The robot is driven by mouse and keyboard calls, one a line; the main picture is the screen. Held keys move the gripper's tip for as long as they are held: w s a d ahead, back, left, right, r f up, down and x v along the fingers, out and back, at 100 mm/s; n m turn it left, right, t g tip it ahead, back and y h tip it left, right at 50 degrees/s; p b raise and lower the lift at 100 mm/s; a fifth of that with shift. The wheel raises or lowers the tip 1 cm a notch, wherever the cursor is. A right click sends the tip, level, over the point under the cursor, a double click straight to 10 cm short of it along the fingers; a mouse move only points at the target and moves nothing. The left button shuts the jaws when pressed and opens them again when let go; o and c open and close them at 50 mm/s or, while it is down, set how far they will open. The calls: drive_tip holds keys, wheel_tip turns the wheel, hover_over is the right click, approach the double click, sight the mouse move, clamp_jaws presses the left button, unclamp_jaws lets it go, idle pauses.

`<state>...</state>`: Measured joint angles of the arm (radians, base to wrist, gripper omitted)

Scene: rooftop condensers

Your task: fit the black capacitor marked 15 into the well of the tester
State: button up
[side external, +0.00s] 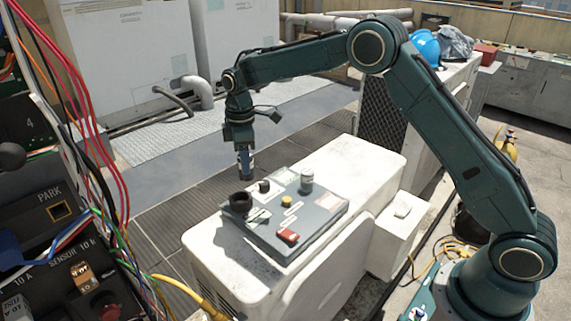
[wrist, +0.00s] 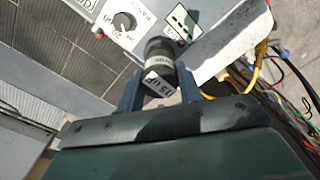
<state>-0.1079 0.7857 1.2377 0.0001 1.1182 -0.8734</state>
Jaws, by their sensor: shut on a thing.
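My gripper (side external: 245,166) is shut on the black capacitor (wrist: 160,57), whose white label reads 15 uF in the wrist view. The fingers stand on either side of the capacitor; in the side view they largely hide it. The grey tester (side external: 318,223) lies on a white unit. Its well is a raised black ring (side external: 240,204) near the tester's left corner. My gripper is above the ring, with a visible gap between them. In the wrist view the tester's panel (wrist: 103,27) shows behind the capacitor, and I cannot make out the well there.
Wires and a dark panel (side external: 55,215) crowd the left. A walkway (side external: 180,215) lies beyond the white unit (side external: 365,158).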

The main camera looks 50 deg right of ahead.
drive_tip(key=shift+w+a+f, duration=0.4)
drive_tip(key=shift+w+f, duration=0.05)
drive_tip(key=shift+f, duration=0.15)
drive_tip(key=shift+w+a+f, duration=0.35)
drive_tip(key=shift+w+f, duration=0.1)
drive_tip(key=shift+f, duration=0.1)
drive_tip(key=shift+f, duration=0.1)
drive_tip(key=shift+f, duration=1.8)
drive_tip(key=shift+f, duration=1.75)
idle(0.9)
drive_tip(key=o, duration=1.1)
drive_tip(key=shift+r, duration=0.1)
wheel_tip(320, 180, up, 14)
drive_tip(key=shift+f, duration=0.2)
